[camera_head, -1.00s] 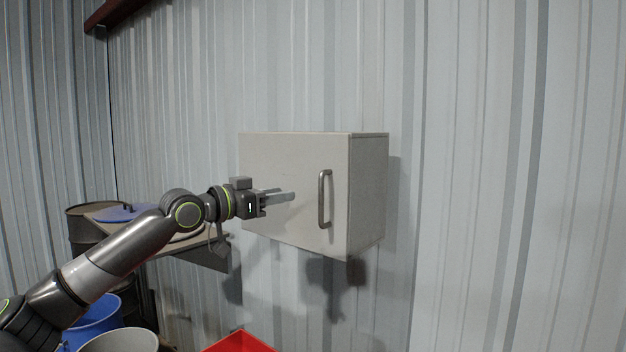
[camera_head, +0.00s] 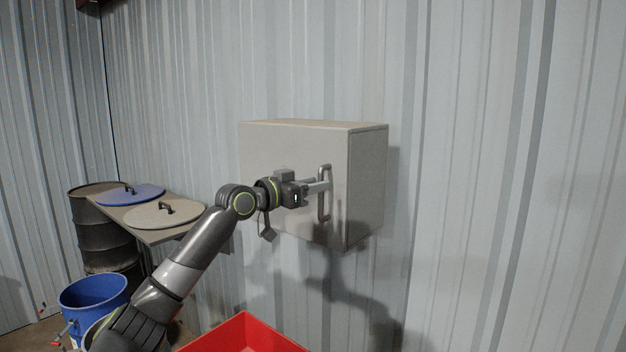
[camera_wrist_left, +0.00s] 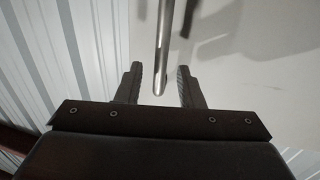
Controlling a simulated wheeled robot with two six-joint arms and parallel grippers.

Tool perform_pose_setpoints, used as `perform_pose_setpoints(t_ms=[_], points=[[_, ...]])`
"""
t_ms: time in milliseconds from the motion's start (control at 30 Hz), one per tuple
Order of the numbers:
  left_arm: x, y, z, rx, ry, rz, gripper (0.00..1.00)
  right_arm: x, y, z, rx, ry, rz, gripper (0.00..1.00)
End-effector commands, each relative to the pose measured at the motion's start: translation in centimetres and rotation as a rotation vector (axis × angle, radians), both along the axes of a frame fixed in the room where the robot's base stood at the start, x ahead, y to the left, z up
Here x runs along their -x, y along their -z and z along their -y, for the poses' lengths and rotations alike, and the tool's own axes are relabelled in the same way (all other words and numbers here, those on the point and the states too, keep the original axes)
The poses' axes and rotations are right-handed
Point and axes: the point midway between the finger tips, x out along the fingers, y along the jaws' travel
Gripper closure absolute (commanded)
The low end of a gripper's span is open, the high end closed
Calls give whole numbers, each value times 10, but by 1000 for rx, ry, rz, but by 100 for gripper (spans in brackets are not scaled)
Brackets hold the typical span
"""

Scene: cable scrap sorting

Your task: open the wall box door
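The grey wall box (camera_head: 365,185) hangs on the corrugated wall, and its door (camera_head: 262,150) is shut. A vertical metal bar handle (camera_head: 325,208) sits near the right edge of the door. My left gripper (camera_head: 322,187) is at the handle, in front of the door. In the left wrist view the left gripper (camera_wrist_left: 160,85) is open, its two fingers apart. The handle (camera_wrist_left: 163,50) shows between the fingers there, with a gap on each side. My right gripper is not in view.
A shelf at the left holds a blue lid (camera_head: 130,194) and a beige lid (camera_head: 163,214). A dark drum (camera_head: 105,240), a blue bucket (camera_head: 92,292) and a red bin (camera_head: 243,335) stand below. The wall right of the box is bare.

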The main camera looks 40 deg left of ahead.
Motion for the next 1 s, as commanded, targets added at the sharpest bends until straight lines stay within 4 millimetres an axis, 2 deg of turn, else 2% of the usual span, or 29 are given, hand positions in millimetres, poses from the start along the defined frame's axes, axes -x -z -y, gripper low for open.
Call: perform_pose_setpoints(t_ms=[333,600,1000], points=[[-2,0,1,-1,0,0,67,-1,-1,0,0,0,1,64],[-2,0,1,-1,0,0,100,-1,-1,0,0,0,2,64],[-1,1,0,-2,7,1,100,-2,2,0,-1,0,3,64]])
